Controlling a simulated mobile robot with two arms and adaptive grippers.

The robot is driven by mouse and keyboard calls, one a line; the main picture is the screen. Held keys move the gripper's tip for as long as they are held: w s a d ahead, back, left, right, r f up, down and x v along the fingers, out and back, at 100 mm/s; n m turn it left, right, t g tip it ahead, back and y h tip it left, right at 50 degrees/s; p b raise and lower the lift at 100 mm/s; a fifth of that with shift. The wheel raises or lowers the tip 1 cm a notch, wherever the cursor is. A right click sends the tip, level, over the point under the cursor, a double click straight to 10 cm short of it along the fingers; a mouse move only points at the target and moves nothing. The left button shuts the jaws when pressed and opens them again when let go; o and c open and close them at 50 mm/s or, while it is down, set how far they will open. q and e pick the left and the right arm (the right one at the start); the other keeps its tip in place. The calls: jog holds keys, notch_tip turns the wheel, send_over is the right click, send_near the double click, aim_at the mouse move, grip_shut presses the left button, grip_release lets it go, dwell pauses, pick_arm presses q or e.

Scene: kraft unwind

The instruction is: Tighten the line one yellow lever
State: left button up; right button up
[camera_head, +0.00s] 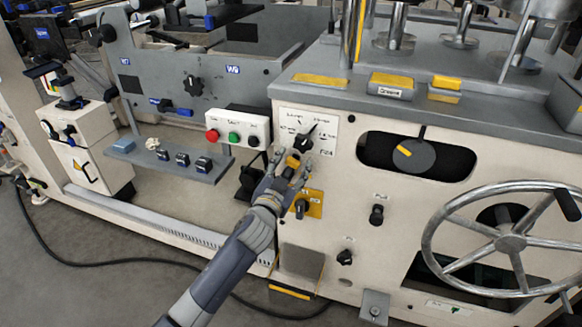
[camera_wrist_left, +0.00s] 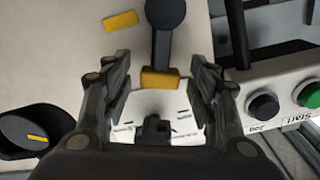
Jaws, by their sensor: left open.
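A dark lever with a yellow end (camera_wrist_left: 160,79) shows in the left wrist view, its round hub at the top. In the head view its yellow end (camera_head: 292,161) sits at my left gripper (camera_head: 292,164), below a white dial plate; the gripper hides much of the lever. My left gripper also shows in the left wrist view (camera_wrist_left: 158,85). It is open, with one finger on each side of the lever's yellow end and visible gaps between. My right gripper is not in view.
A black selector (camera_head: 303,141) is just above the gripper. A yellow plate with a black knob (camera_head: 302,207) is just below. A button box (camera_head: 237,130) stands to the left. An oval opening with a dark knob (camera_head: 413,154) and a large handwheel (camera_head: 510,243) are to the right.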

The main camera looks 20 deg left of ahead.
pick_arm(q)
grip_shut()
